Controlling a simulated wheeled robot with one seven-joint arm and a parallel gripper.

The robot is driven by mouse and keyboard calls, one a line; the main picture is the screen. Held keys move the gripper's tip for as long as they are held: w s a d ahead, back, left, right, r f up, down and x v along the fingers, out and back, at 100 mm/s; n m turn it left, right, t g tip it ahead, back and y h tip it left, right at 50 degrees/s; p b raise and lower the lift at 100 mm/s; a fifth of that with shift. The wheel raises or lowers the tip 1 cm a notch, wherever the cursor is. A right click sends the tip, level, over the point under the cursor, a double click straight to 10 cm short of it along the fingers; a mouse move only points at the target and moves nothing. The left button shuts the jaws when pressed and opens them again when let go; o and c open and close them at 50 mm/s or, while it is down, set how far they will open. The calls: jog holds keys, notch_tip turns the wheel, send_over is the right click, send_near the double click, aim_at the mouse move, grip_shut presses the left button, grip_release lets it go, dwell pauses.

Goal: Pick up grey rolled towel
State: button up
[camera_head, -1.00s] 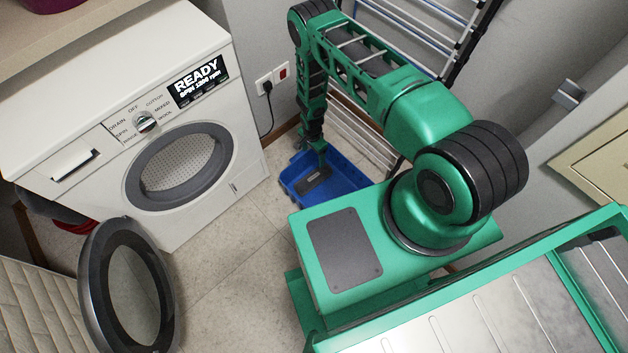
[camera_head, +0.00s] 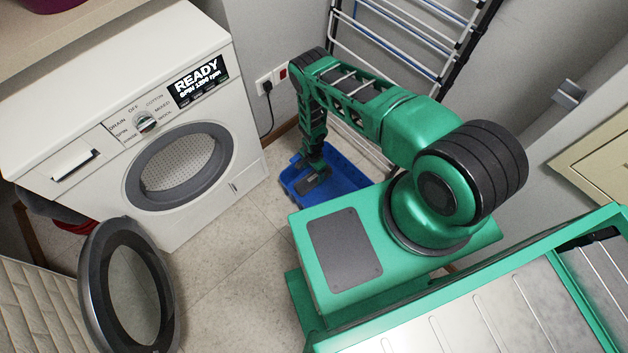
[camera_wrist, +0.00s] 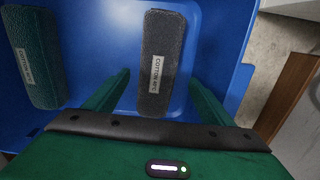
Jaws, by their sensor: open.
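The grey rolled towel (camera_wrist: 163,65) lies in the blue basket (camera_wrist: 105,42) in the wrist view. It is dark grey and long, with a pale label. My gripper (camera_wrist: 160,88) is open. Its two green fingers are on either side of the towel's near end, with gaps between fingers and towel. I cannot tell how far above the towel the fingers are. In the head view my gripper (camera_head: 313,180) points down into the blue basket (camera_head: 345,178) on the floor, and my arm hides much of the basket's inside.
A dark green rolled towel (camera_wrist: 35,58) lies left in the basket. The washing machine (camera_head: 130,110) stands left, its round door (camera_head: 125,285) swung open. A drying rack (camera_head: 400,45) leans behind the basket. Bare floor (camera_head: 220,260) lies in front of the machine.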

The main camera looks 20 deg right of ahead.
aim_at(313, 176)
jog(key=shift+s+f, duration=0.15)
jog(key=shift+f, duration=1.85)
jog(key=c, duration=1.3)
jog(key=shift+r, duration=5.05)
